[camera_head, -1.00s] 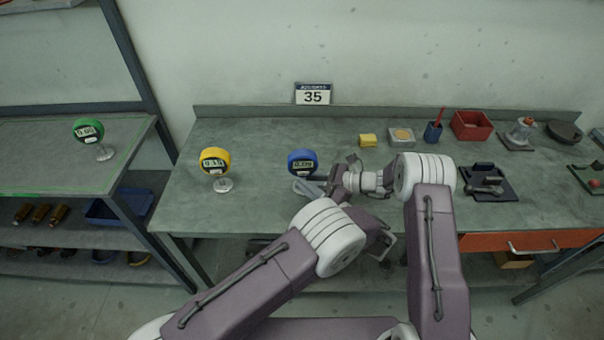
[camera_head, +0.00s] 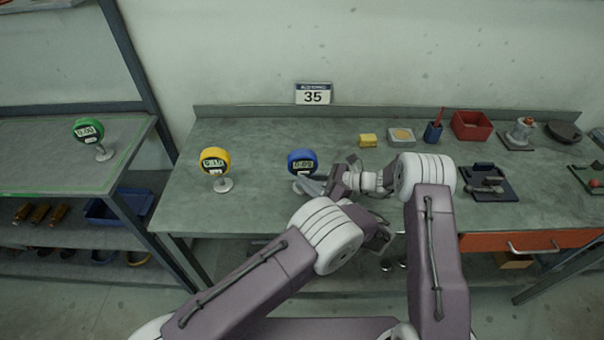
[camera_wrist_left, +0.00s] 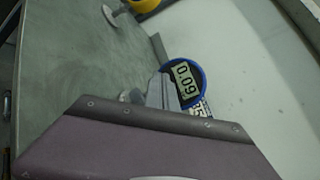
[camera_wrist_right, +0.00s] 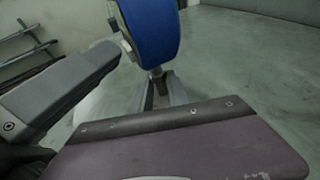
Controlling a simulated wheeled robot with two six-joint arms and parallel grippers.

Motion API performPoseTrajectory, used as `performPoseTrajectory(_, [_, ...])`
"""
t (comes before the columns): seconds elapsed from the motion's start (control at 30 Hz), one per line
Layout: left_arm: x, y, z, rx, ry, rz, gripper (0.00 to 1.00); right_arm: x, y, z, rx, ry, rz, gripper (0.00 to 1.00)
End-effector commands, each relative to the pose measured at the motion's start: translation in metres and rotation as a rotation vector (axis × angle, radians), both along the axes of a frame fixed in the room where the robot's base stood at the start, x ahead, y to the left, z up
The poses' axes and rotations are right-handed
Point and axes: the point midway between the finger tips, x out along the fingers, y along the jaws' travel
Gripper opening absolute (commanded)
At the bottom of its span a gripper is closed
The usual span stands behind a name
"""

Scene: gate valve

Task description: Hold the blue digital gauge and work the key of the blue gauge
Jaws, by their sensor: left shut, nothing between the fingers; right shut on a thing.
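The blue digital gauge (camera_head: 302,162) stands upright on the bench on a small stand, its display reading about 0:09. It also shows in the left wrist view (camera_wrist_left: 184,83), display lit. My left gripper (camera_head: 311,186) is shut and empty, its grey fingers just in front of and below the gauge face; in the left wrist view its fingers (camera_wrist_left: 160,92) overlap the gauge's edge. I cannot tell whether they touch it. My right gripper (camera_wrist_right: 160,95) is shut on the gauge's stem, below the blue back of the gauge (camera_wrist_right: 150,35). The key itself is not clear.
A yellow gauge (camera_head: 215,161) stands to the left on the bench, and a green gauge (camera_head: 88,131) on the side table. A yellow block (camera_head: 368,140), blue cup (camera_head: 433,132) and red bin (camera_head: 471,125) stand at the back right. The bench between yellow and blue gauges is clear.

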Motion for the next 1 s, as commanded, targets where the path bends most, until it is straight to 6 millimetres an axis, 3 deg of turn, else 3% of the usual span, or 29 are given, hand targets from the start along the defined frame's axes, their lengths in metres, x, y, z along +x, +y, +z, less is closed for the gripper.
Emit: performPoseTrajectory(1.0, [0.011, 0.000, 0.000, -0.004, -0.002, -0.003, 0.00, -0.004, 0.003, -0.001, 0.003, 0.005, 0.013, 0.00])
